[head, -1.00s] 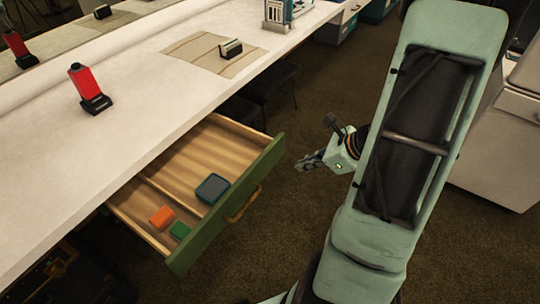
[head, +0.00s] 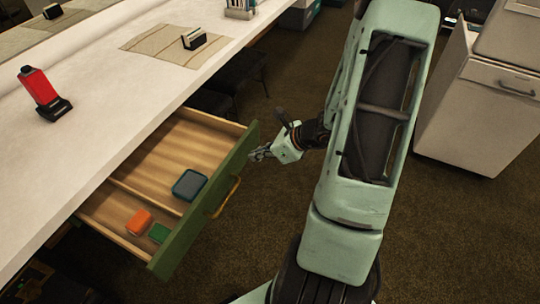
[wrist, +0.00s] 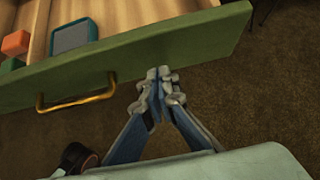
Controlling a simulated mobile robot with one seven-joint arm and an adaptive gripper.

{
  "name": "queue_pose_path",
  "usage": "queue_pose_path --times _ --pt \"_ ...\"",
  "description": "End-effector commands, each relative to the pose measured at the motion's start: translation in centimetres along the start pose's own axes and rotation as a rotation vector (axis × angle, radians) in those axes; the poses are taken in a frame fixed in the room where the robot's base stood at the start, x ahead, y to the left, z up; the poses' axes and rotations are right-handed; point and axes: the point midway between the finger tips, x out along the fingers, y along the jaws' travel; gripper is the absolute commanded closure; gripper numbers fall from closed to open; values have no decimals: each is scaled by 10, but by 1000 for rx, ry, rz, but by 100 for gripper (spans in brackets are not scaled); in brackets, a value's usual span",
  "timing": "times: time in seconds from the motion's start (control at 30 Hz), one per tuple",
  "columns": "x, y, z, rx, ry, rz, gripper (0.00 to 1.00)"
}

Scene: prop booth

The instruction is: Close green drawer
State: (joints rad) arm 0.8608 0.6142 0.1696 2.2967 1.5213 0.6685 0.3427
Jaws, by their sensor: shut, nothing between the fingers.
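The green drawer (head: 190,225) is pulled out from under the white counter. Its wooden inside is open to view, and a brass handle (head: 227,197) is on its front. In the wrist view the green front (wrist: 130,65) crosses the upper part of the picture, with the handle (wrist: 77,103) to the left of my fingers. My gripper (head: 255,155) is shut and empty, beside the far end of the drawer front, on its outer side. It also shows in the wrist view (wrist: 157,88), with its tips close to the front's lower edge; I cannot tell whether they touch.
The drawer holds a blue-grey box (head: 189,186), an orange block (head: 139,222) and a green block (head: 159,233). A red device (head: 41,92) stands on the white counter (head: 110,110). A white cabinet (head: 470,120) is at the right. Open carpet lies in front of the drawer.

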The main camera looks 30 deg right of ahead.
Motion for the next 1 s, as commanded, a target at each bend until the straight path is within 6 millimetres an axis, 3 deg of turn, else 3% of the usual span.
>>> queue_pose_path --times 0.2,0.77,1.0 --pt "14 0 14 1 1 0 100" --pt "20 0 20 -1 1 0 100" --pt "46 1 45 -5 0 2 100"
